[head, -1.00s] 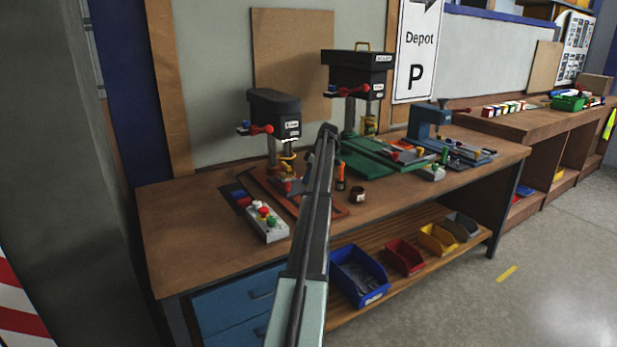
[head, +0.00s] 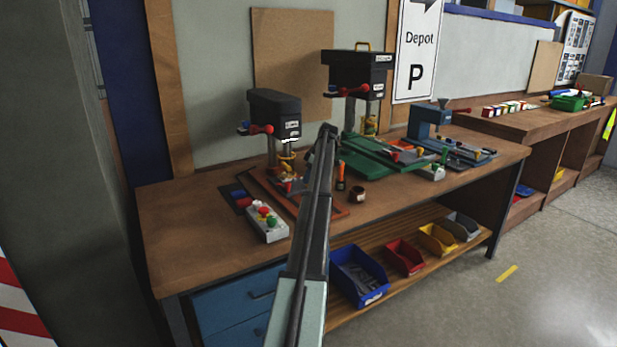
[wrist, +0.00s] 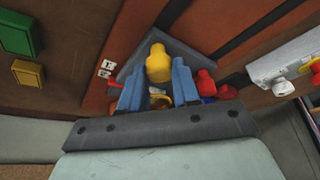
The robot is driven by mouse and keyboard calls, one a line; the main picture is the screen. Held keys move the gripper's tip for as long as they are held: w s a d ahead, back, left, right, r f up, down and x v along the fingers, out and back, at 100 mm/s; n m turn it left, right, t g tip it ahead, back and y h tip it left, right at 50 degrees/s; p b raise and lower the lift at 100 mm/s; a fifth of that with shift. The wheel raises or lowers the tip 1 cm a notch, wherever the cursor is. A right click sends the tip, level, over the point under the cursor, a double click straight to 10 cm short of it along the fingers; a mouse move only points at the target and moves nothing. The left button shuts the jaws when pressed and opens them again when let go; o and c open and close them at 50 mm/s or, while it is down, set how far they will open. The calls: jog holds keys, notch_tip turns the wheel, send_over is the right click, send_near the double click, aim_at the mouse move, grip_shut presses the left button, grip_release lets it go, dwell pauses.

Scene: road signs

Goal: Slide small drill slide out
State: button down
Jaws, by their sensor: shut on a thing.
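The small drill (head: 273,112) stands at the left of the workbench, with a dark head, a red-knobbed lever and an orange-red base (head: 334,212). My gripper (wrist: 157,88) shows in the wrist view with two blue fingers, closed around the lower part of a yellow knob (wrist: 158,62). The knob's rounded top sticks out beyond the fingertips. A grey plate (wrist: 190,52) lies behind it, and a red knob (wrist: 206,80) is just right of the right finger. In the head view my arm covers part of the drill's base, and the fingers cannot be made out.
A grey control box with coloured buttons (head: 266,222) stands left of the base. A larger drill (head: 357,75) with a green base and a blue machine (head: 429,120) stand to the right. An orange-handled tool and a small cup (head: 357,194) are close by. The bench's left front is clear.

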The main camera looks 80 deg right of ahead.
jog(key=shift+a, duration=0.1)
jog(key=s+a, duration=1.4)
jog(key=shift+s, duration=0.1)
jog(key=c, duration=1.1)
grip_release()
jog(key=shift+o, duration=1.4)
jog(key=v, duration=1.3)
jog(key=shift+s+r, duration=0.15)
jog(key=shift+r, duration=0.15)
